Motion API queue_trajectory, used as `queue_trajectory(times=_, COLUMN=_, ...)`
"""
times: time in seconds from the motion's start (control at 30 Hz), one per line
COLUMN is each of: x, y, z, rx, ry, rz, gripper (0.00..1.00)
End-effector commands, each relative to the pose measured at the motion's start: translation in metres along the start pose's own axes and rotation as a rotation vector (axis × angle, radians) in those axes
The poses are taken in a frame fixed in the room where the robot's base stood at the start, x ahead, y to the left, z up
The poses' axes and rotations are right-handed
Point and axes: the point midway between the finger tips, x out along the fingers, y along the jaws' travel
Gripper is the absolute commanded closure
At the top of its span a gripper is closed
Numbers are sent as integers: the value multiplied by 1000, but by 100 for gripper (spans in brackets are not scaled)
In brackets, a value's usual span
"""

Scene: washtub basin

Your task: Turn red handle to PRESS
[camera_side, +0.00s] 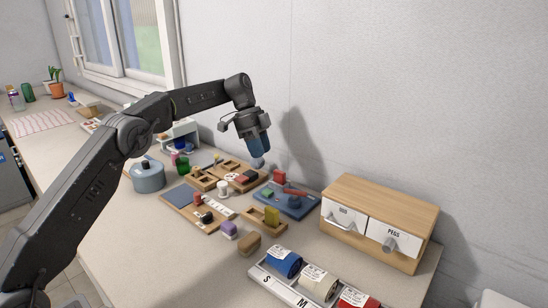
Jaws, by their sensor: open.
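The red handle (296,191) is a thin bar lying on a blue base plate (292,209) in the middle of the bench. A small red block (279,177) stands at the back of the same plate. The word PRESS cannot be read from here. My gripper (258,161) has blue fingers and points down, above and to the left of the blue plate. It is open, holds nothing visible and appears apart from the handle.
A wooden cabinet (428,219) with two labelled drawers stands right of the plate. In front is a white tray (263,276) with coloured rolls. Wooden trays (201,182) and a grey-blue pot (148,179) stand left. The wall is close behind.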

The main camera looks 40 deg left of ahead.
Motion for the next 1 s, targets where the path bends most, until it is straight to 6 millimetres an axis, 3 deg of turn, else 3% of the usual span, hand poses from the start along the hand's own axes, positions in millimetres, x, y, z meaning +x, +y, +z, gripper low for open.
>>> queue_trajectory(times=0.43, x=-7, y=2, z=5, rx=-2, ry=0, rz=0, gripper=59)
queue_trajectory(times=0.57, x=-7, y=2, z=3, rx=-72, ry=1, rz=-9, gripper=59)
queue_trajectory(times=0.67, x=-6, y=3, z=-1, rx=-229, ry=5, rz=-27, gripper=59)
queue_trajectory(times=1.0, x=-4, y=8, z=-17, rx=-1070, ry=78, rz=-113, gripper=59)
